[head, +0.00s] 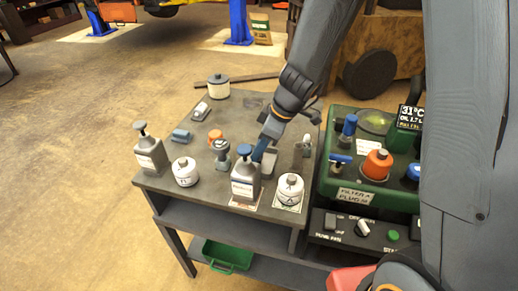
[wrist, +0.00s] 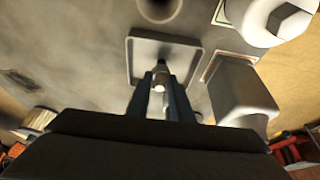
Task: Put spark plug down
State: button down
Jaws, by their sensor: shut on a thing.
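In the wrist view my gripper (wrist: 160,98) is shut on a small spark plug (wrist: 160,77) with a pale tip. The plug is over a shallow square grey tray (wrist: 137,62) with a raised rim. I cannot tell whether the plug touches the tray floor. In the head view my blue gripper (head: 261,152) points down over the grey table (head: 180,206), just behind a grey bottle (head: 245,178). The plug is hidden there.
A white canister marked A (head: 289,190) stands right of the bottle. A grey jug (head: 150,155), another white canister (head: 185,172) and an orange part (head: 216,136) stand to the left. A green machine (head: 372,190) with a screen is close on the right.

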jog(key=shift+f+b, duration=0.15)
jog(key=shift+b, duration=0.15)
jog(key=c, duration=1.6)
grip_release()
jog(key=shift+r+p, duration=0.35)
jog(key=shift+p, duration=0.05)
jog(key=v, duration=1.1)
jog(key=s+d+f+m+h, duration=0.1)
jog(key=s+d+m, duration=0.2)
jog(key=s+m, duration=0.1)
jog(key=s+d+f+m+h, duration=0.1)
jog(key=s+d+f+m, duration=0.1)
jog(key=s+d+m, duration=0.2)
jog(key=s+d+f+m+g+h, duration=0.1)
jog(key=s+d+f+m+h, duration=0.1)
jog(key=s+d+m, duration=0.2)
jog(key=shift+s+d+m, duration=0.1)
jog(key=shift+s+m, duration=0.65)
jog(key=shift+m, duration=0.25)
